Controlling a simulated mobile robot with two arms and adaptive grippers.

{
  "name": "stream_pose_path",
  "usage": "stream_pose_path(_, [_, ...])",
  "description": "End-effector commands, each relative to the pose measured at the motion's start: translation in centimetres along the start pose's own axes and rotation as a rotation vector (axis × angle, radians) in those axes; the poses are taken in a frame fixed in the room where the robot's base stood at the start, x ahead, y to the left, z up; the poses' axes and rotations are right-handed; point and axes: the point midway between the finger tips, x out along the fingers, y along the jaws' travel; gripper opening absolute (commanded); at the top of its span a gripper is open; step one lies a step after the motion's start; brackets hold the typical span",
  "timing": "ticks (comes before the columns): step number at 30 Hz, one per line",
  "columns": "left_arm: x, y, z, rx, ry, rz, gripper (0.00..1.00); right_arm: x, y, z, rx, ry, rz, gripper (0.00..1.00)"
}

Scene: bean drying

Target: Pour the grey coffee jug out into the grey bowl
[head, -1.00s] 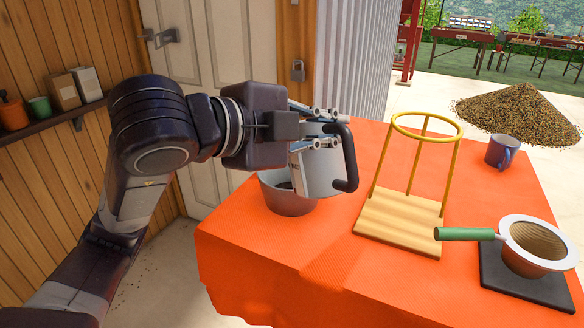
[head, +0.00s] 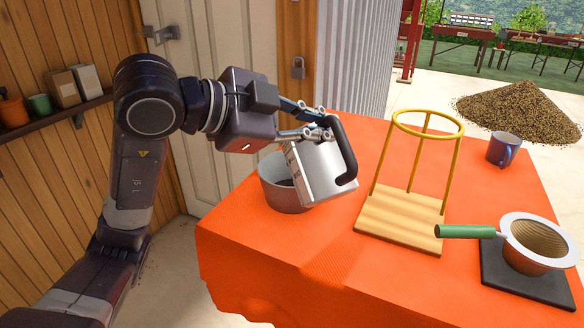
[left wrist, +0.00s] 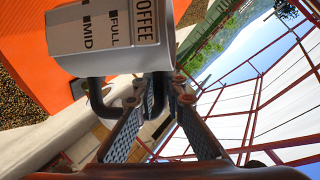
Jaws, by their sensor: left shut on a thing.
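The grey coffee jug (head: 318,176) hangs tilted over the right side of the grey bowl (head: 284,202), its top leaning left. My left gripper (head: 322,130) is shut on the jug's black handle (head: 347,155). In the left wrist view the jug (left wrist: 90,62) shows a label with COFFEE, FULL and MID, and the gripper's fingers (left wrist: 158,98) close on the handle. The bowl stands on the orange cloth at the table's left back. Something dark shows inside it, but the jug hides part of its opening. I cannot see any stream. My right gripper is not in view.
A yellow ring stand (head: 400,222) with a wooden base is right of the bowl. A blue mug (head: 503,150) stands at the back right. The orange cloth (head: 260,245) is clear in front.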

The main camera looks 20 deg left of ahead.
Motion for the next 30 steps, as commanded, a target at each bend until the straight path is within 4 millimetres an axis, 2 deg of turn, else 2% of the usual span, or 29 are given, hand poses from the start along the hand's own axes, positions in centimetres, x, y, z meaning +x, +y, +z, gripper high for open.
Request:
stream_pose_path(11, [0.0, -0.2, 0.0, -0.015, 0.005, 0.003, 0.0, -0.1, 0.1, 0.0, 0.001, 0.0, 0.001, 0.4])
stream_pose_path(19, [0.3, -1.1, 1.5, -0.188, 0.039, 0.068, 0.0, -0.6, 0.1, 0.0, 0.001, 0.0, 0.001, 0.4])
stream_pose_path(30, [0.3, -1.2, 1.5, -0.199, 0.043, 0.071, 0.0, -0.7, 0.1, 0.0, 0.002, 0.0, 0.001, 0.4])
